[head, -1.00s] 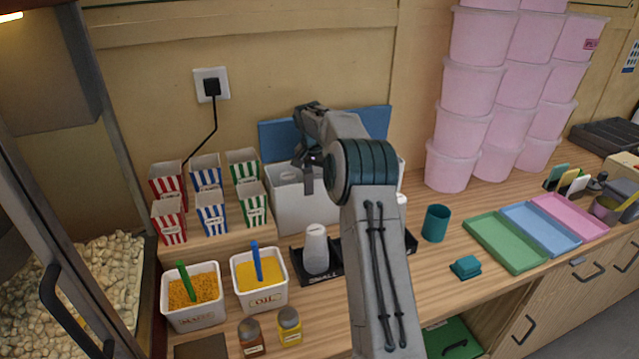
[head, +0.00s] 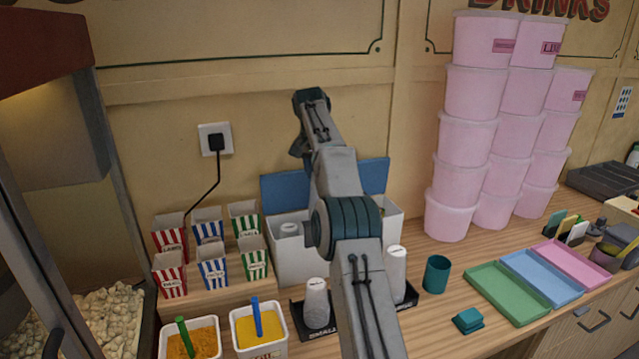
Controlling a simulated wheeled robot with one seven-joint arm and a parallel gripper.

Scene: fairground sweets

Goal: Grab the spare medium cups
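A white box (head: 292,262) stands against the wall with its blue lid (head: 284,188) raised. A white sleeve or stack of cups (head: 290,229) shows inside its left part. My arm hides the box's middle, so I cannot tell whether medium cups are there. In front of it, a black cup holder (head: 320,330) bears a white cup stack (head: 317,298) in the left slot, labelled small, and another stack (head: 397,270) at the right. The holder's middle is hidden. My gripper (head: 298,147) is raised above the box, mostly behind my arm; its fingers are not clear.
Striped popcorn boxes (head: 213,264) stand left of the white box. Tubs with yellow (head: 258,326) and orange contents are in front. Tall pink tubs (head: 449,217) rise at the right. A teal cup (head: 436,274) and coloured trays (head: 507,291) lie on the counter.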

